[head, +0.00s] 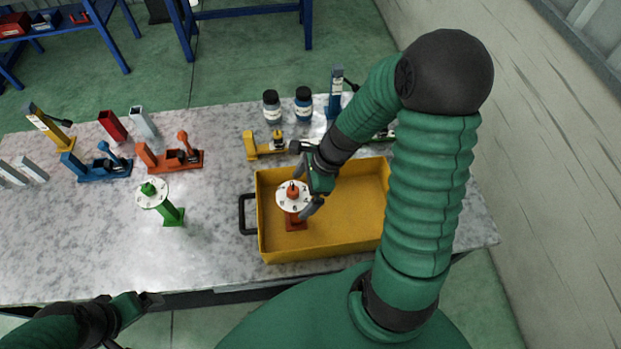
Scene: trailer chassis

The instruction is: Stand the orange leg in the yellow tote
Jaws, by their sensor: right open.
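The yellow tote (345,235) stands on the marble-patterned table, right of centre. The orange leg (296,222) stands upright inside it at the left end, with a white round plate (290,203) and an orange knob on top. My right gripper (304,192) is open at the leg's top, with fingers on either side of the plate's right part; I cannot tell whether they touch it.
A green leg (172,214) with a white plate stands left of the tote. Blue (103,168), orange (172,158) and yellow (265,149) parts lie farther back. Two dark jars (271,107) and a blue upright part (335,92) stand behind the tote. The front left tabletop is clear.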

